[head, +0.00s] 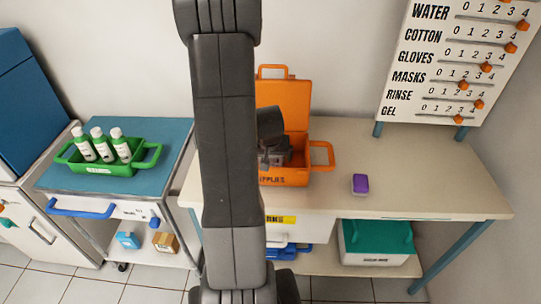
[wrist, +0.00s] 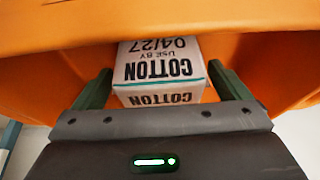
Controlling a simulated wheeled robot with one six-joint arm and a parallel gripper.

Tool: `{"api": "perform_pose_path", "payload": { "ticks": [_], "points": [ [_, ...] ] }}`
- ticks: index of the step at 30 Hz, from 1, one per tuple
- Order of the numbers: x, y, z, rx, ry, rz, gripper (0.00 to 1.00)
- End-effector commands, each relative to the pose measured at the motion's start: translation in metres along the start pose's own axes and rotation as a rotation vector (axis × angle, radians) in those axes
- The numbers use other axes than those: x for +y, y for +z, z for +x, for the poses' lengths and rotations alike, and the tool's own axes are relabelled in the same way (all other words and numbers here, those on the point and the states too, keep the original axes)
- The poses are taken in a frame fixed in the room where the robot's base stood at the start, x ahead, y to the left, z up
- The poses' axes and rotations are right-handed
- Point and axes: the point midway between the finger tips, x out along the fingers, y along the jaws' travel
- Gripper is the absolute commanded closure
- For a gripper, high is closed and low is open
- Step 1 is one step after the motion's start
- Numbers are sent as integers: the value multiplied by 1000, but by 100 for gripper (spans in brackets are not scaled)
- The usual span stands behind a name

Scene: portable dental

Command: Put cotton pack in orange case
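The orange case (head: 298,177) stands on the beige table with its lid raised at the back. My gripper (head: 276,160) is at the case's opening, partly hidden by my own arm. Orange walls of the case (wrist: 50,70) surround the pack in that view. The pack is hidden in the head view, and whether it touches the case floor cannot be told.
A small purple item (head: 360,184) lies right of the case on otherwise clear tabletop (head: 430,185). A supply board (head: 455,60) stands at the back right. A cart at left holds a green tray (head: 100,168) with white bottles. A teal-lidded bin (head: 378,240) is below.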

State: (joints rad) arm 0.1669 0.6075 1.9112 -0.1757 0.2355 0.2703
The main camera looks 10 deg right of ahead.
Motion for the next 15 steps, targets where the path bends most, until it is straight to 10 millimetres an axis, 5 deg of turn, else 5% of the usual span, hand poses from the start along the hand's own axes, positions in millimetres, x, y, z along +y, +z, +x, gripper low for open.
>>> {"api": "perform_pose_path", "payload": {
  "ticks": [15],
  "points": [
    [0, -3, -18, 4, 0, 1, 4]
  ]
}}
